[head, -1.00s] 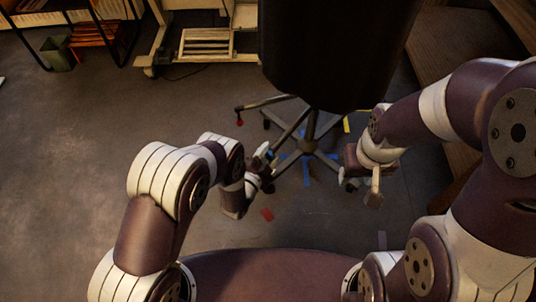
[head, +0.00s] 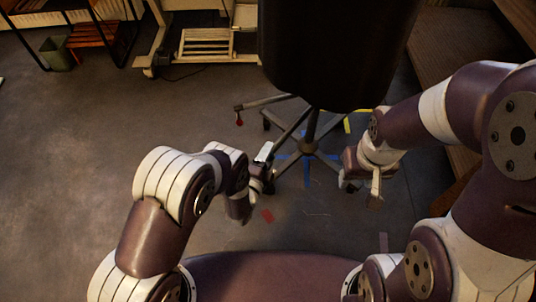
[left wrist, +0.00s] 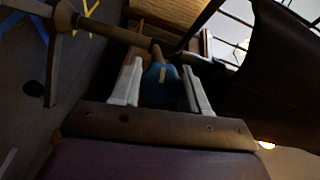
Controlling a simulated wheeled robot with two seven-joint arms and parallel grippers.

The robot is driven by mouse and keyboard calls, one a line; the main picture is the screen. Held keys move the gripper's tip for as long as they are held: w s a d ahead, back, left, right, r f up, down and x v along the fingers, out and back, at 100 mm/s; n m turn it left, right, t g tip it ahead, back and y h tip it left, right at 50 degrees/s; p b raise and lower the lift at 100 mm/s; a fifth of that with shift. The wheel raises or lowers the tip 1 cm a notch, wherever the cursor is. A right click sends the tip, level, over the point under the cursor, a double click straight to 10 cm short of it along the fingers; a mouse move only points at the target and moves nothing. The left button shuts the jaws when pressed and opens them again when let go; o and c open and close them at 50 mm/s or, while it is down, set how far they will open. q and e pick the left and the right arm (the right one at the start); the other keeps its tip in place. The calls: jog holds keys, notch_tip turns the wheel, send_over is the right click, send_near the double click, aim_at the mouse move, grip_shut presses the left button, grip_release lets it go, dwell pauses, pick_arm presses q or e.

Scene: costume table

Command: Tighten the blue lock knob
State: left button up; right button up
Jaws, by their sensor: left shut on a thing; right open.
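The blue lock knob (left wrist: 158,84) shows in the left wrist view between the two pale fingers of my left gripper (left wrist: 161,73). The fingers are shut on its sides. The knob sits by the dark stand pole (left wrist: 110,31) under the black form. In the head view my left gripper (head: 264,165) is at the left of the pole (head: 311,125), and the knob is hidden there. My right gripper (head: 360,188) is open and empty, to the right of the pole and apart from it.
The large black form (head: 335,55) hangs over the wheeled stand base (head: 307,147). Wooden furniture (head: 455,50) stands at right.

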dwell(0.3)
pick_arm(q)
jog(key=o, duration=0.9)
jog(key=shift+o, duration=0.2)
jog(key=p+v, duration=0.4)
jog(key=v, duration=0.8)
jog(key=shift+s, duration=0.3)
jog(key=shift+a, duration=0.15)
